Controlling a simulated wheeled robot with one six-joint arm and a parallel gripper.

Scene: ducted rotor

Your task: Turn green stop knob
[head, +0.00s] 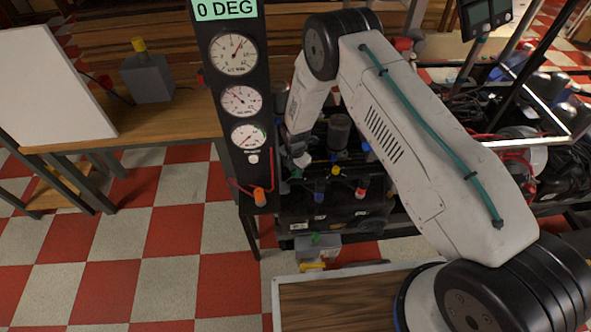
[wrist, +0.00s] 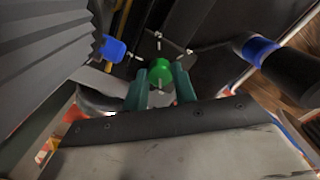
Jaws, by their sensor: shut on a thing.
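The green stop knob (wrist: 160,72) is a small round green cap in the wrist view, with short pale marks on the dark surface around it. My gripper (wrist: 161,84) has its two teal fingers on either side of the knob and is shut on it. In the head view my gripper (head: 300,160) is small and partly hidden, pointing down just right of the gauge panel (head: 243,105). I cannot make out the knob between the fingers there. The sign (head: 225,9) on top of the panel reads 0 DEG.
A blue knob (wrist: 115,49) and a dark cylinder with a blue band (wrist: 260,51) are close to the gripper. A grey box (head: 318,250) with a green part sits below the dark bench. Cables and equipment crowd the right.

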